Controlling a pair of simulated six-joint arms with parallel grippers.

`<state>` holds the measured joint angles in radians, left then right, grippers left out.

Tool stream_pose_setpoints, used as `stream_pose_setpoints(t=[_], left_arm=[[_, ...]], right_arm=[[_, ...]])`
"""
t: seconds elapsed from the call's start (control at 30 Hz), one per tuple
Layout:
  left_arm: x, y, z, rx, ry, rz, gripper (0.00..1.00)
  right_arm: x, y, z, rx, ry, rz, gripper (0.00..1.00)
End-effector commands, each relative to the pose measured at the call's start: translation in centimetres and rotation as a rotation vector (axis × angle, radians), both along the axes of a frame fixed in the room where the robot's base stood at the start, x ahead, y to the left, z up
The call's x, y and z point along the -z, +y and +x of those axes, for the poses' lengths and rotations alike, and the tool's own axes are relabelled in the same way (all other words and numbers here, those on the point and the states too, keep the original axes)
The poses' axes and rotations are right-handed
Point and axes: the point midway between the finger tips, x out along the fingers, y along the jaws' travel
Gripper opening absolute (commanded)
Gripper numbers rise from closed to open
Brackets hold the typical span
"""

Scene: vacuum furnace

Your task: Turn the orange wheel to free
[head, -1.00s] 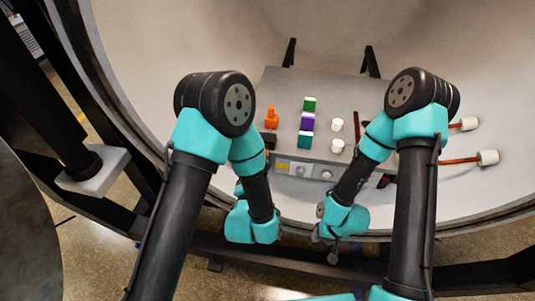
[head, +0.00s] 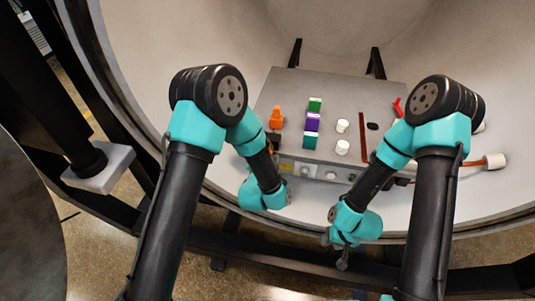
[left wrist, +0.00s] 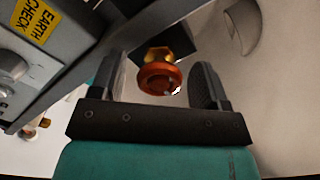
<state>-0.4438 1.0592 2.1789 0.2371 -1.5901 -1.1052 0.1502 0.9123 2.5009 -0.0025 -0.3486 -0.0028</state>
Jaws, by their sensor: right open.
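The orange wheel (left wrist: 160,78) is a round copper-orange knob in front of a brass fitting (left wrist: 170,45) in the left wrist view. It appears between the two dark fingers of my left gripper (left wrist: 160,85), which are open with a gap on each side of it. I cannot tell how deep the wheel sits between the fingers. In the head view my left wrist (head: 265,193) is at the front left of the grey panel, and its fingers and the wheel are hidden. My right gripper (head: 342,260) is open and empty in front of the chamber rim.
The grey panel box (head: 345,95) carries an orange connector (head: 277,120), green and purple blocks (head: 312,122), white knobs (head: 342,148) and a red handle (head: 397,106). A yellow EARTH CHECK label (left wrist: 35,22) is beside my left gripper. The curved chamber wall (left wrist: 285,90) lies to the right.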

Motion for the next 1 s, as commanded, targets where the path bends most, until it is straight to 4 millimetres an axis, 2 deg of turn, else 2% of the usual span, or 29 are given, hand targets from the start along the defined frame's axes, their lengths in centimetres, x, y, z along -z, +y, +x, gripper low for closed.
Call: stream_pose_setpoints(t=[0.03,0.5,1.0], left_arm=[[0.01,0.0,-0.01,0.0,0.0,0.0,0.64],[0.01,-0.01,-0.04,0.0,0.0,0.0,0.2],[0.02,-0.01,-0.05,0.0,0.022,-0.1,0.2]], right_arm=[[0.0,0.0,0.0,0.0,0.0,0.0,0.43],[0.0,0.0,0.0,0.0,0.0,0.0,0.43],[0.0,0.0,0.0,0.0,0.0,0.0,0.43]])
